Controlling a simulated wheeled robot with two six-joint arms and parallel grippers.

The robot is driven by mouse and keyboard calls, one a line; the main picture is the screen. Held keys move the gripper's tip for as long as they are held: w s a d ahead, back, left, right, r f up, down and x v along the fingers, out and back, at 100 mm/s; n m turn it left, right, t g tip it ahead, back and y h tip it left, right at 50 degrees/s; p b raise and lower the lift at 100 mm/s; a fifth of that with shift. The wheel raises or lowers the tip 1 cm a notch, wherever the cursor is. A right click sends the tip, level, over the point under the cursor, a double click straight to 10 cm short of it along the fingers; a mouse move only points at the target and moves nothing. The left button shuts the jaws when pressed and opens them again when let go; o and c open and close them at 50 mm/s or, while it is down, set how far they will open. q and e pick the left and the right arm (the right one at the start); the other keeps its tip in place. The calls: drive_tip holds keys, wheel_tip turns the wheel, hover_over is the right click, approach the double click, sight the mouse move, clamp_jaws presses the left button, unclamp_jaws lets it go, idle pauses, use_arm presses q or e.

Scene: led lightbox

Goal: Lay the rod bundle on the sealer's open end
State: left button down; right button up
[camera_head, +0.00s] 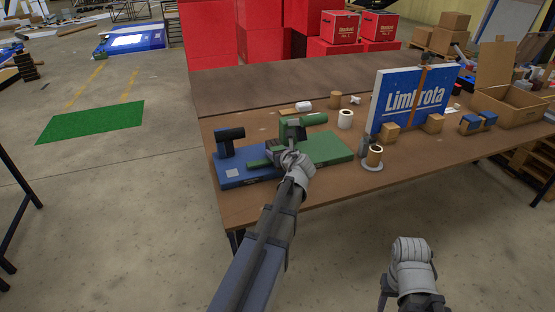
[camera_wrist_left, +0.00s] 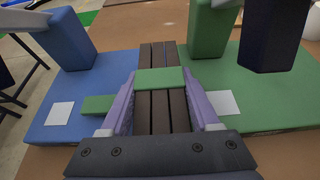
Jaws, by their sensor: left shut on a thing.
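The sealer has a blue base half (camera_head: 232,176) at the left with a dark upright and a green base half (camera_head: 335,150) at the right with green uprights. Both halves show in the left wrist view: blue (camera_wrist_left: 62,120), green (camera_wrist_left: 270,100). My left gripper (camera_wrist_left: 160,108) is shut on the rod bundle (camera_wrist_left: 158,62), dark brown rods with a green band. The bundle lies over the join of the two halves; whether it touches them I cannot tell. In the head view my left gripper (camera_head: 284,156) covers part of it. My right gripper (camera_head: 410,292) is low at the bottom edge, away from the table.
An open carton (camera_head: 510,102) is at the far right. The table's back left is clear.

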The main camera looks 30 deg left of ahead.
use_arm(q)
drive_tip(key=shift+f, duration=0.5)
use_arm(e)
drive_tip(key=shift+f, duration=0.5)
use_arm(q)
drive_tip(key=shift+f+b, duration=0.2)
drive_tip(key=shift+b, duration=0.1)
drive_tip(key=shift+c, duration=0.6)
unclamp_jaws()
drive_tip(key=shift+r, duration=0.1)
use_arm(e)
drive_tip(key=shift+f, duration=0.15)
use_arm(q)
drive_tip(key=shift+r, duration=0.15)
drive_tip(key=p+v, duration=0.5)
drive_tip(key=v, duration=0.7)
use_arm(e)
wheel_tip(320, 180, up, 5)
drive_tip(key=shift+f, duration=0.1)
